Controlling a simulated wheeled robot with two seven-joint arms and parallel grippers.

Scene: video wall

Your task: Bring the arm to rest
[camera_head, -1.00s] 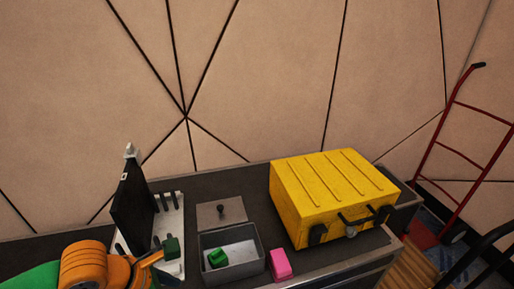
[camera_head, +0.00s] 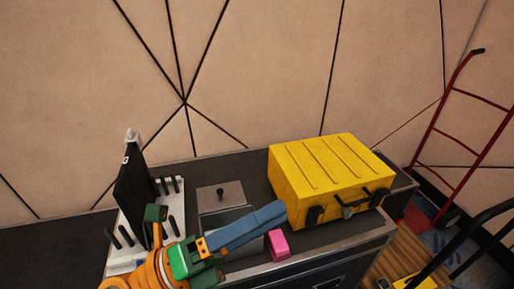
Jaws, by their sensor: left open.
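My left arm (camera_head: 140,282) comes in from the lower left, orange with green parts. Its left gripper (camera_head: 278,213) has long blue jaws that reach right, across the front of a grey metal box (camera_head: 232,216). The jaws are open; they overlap in this view, so the gap between them is hard to see. They hide much of the box's inside. The jaw tips appear close to the yellow case (camera_head: 330,170); I cannot tell whether they touch it. No held object shows.
A pink block (camera_head: 278,244) lies right of the metal box on the dark cabinet top (camera_head: 342,240). A black panel (camera_head: 132,190) stands on a white rack (camera_head: 122,255) with dark pegs at left. A red hand truck (camera_head: 447,135) leans at right.

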